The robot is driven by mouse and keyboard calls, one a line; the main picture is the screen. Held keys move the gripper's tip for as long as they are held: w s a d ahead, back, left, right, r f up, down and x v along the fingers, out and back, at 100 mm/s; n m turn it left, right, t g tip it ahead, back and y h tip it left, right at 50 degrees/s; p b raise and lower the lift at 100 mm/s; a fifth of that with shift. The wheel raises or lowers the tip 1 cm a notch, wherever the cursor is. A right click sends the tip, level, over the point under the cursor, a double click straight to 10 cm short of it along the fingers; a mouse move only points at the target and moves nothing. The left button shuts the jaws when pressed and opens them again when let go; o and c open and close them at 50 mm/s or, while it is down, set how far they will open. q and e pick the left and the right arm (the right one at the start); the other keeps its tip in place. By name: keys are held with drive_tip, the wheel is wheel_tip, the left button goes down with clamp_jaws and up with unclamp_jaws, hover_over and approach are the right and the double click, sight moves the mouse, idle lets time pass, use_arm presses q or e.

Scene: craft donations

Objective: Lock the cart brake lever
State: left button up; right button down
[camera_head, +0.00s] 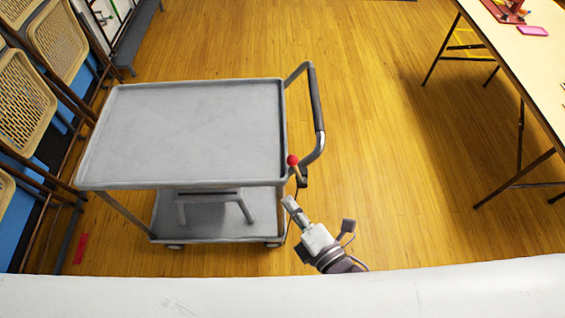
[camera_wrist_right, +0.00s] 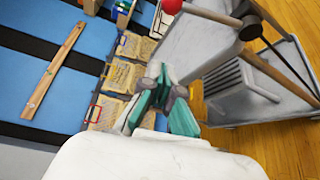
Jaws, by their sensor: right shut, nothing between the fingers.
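The grey utility cart (camera_head: 190,130) stands left of centre in the head view, with an empty top tray, a lower shelf and a handle (camera_head: 317,100) on its right side. The brake lever has a red knob (camera_head: 292,160) at the tray's near right corner; its dark rod runs below the knob. In the right wrist view the red knob (camera_wrist_right: 172,6) is cut off by the top edge. My right gripper (camera_head: 289,203) is shut and empty, just below the lever in the picture and apart from the knob. Its fingers (camera_wrist_right: 158,82) also show in the wrist view. My left gripper is out of view.
Folding chairs (camera_head: 58,40) lean along the left wall. A table (camera_head: 525,55) with craft items stands at the right. The lower shelf (camera_head: 205,228) carries a small grey stool-like object (camera_head: 215,197). The wooden floor between cart and table is clear.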

sight(296, 171)
drive_tip(key=shift+r, duration=0.15)
drive_tip(key=w+a+p, duration=0.1)
drive_tip(key=w+p, duration=0.3)
drive_tip(key=w, duration=0.5)
drive_tip(key=shift+w, duration=0.2)
idle(0.3)
drive_tip(key=shift+d, duration=0.1)
